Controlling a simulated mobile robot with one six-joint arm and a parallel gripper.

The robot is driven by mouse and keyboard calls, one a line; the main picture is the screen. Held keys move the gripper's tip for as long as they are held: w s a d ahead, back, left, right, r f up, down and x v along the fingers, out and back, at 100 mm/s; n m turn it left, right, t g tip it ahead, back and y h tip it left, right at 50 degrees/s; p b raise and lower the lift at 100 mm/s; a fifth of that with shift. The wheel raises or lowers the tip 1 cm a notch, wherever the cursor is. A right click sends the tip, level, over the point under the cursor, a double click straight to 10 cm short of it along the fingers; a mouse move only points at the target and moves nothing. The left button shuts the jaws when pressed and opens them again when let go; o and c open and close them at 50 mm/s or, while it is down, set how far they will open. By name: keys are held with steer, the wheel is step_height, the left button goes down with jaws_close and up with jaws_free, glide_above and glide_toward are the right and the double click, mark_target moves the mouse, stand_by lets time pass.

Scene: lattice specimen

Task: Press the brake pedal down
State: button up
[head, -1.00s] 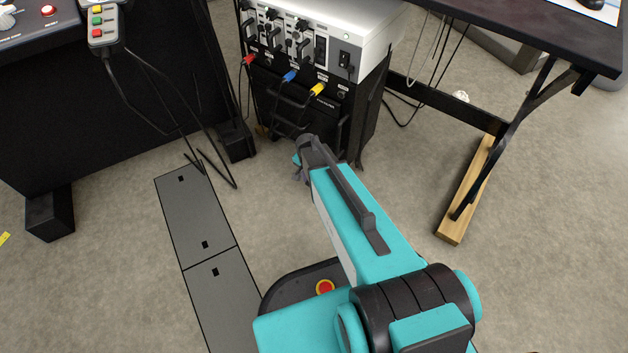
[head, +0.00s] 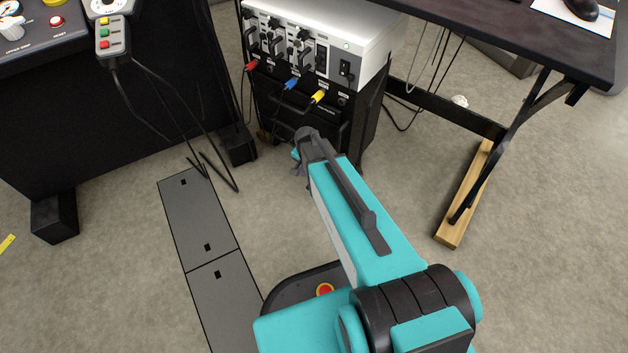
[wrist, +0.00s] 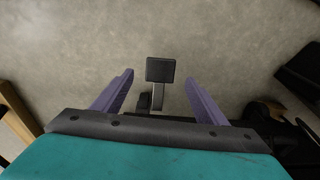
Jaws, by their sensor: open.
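The brake pedal (wrist: 160,69) shows in the wrist view as a dark, square pad on a grey stem. It is just above the picture's middle, over the grey floor. My gripper (wrist: 159,80) is open, with its two purple fingers apart on either side of the pedal in the picture. Nothing is between the fingers that I can see being held, and I see no contact with the pad. In the head view my gripper (head: 299,169) is small and partly hidden by my teal arm, and I cannot make out the pedal there.
A black cabinet with a white top unit (head: 310,50) and coloured plugs stands beyond my gripper. A dark machine (head: 80,130) with hanging cables is at left, beside grey floor plates (head: 195,215). A black desk (head: 520,40) with a wooden foot (head: 465,195) is at right.

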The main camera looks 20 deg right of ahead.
step_height(320, 180, up, 7)
steer(key=p, duration=0.2)
steer(key=shift+s+a+r, duration=0.15)
steer(key=shift+s+a, duration=0.15)
steer(key=shift+a, duration=0.15)
